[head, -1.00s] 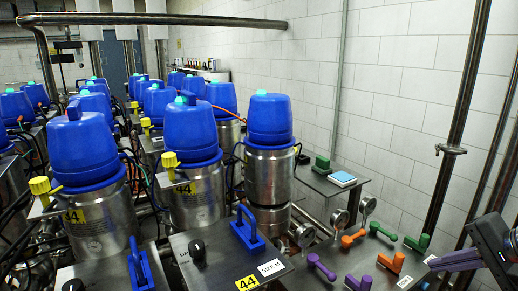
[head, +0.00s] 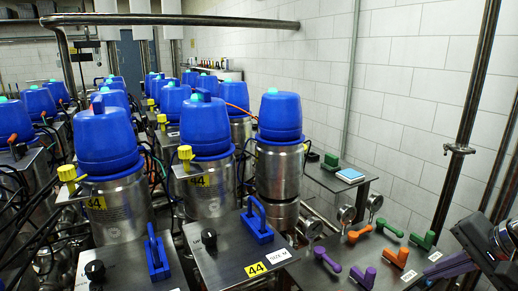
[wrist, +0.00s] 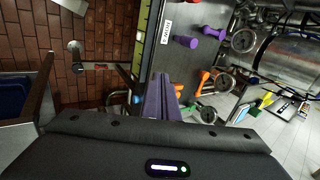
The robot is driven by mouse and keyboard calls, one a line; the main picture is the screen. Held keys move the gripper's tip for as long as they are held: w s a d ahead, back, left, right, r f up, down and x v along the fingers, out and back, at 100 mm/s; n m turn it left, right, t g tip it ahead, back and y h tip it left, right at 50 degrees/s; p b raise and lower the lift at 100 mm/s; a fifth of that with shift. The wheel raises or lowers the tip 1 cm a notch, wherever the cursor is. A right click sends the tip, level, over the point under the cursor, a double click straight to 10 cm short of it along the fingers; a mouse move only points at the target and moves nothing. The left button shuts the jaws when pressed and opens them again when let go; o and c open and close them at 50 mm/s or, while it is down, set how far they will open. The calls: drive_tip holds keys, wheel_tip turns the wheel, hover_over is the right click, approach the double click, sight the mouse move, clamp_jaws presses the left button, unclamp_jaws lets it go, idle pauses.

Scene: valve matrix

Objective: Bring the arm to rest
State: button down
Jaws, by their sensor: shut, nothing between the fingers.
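My gripper (head: 432,271) shows at the lower right edge of the head view, with dark purple fingers pointing left. It is beside the right end of the metal table (head: 345,281) that carries the colored handles. In the wrist view the two purple fingers of my gripper (wrist: 161,80) lie side by side, shut and empty. Most of my arm is outside the head view.
Purple (head: 327,258), orange (head: 396,257) and green (head: 390,229) handles stand on the metal table. Several steel valves with blue caps (head: 280,116) fill the left and middle. A vertical pipe (head: 468,110) stands by the white wall at right. Brick floor (wrist: 95,50) shows in the wrist view.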

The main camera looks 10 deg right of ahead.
drive_tip(key=w+a+r+n+g+h, duration=0.1)
drive_tip(key=w+a+n+g+h, duration=0.2)
drive_tip(key=a, duration=0.6)
drive_tip(key=s+a+f+n, duration=0.2)
drive_tip(key=a+n, duration=0.1)
drive_tip(key=a, duration=0.3)
drive_tip(key=s+a+f+n+t, duration=0.1)
drive_tip(key=s+a+f+n, duration=0.1)
drive_tip(key=a, duration=0.4)
drive_tip(key=s+a+f+n+t, duration=0.1)
drive_tip(key=s+a+f+n, duration=0.1)
drive_tip(key=a+n, duration=0.3)
drive_tip(key=shift+s+a+f+y, duration=0.4)
drive_tip(key=shift+s, duration=0.05)
drive_tip(key=shift+d, duration=0.1)
idle(0.7)
idle(2.1)
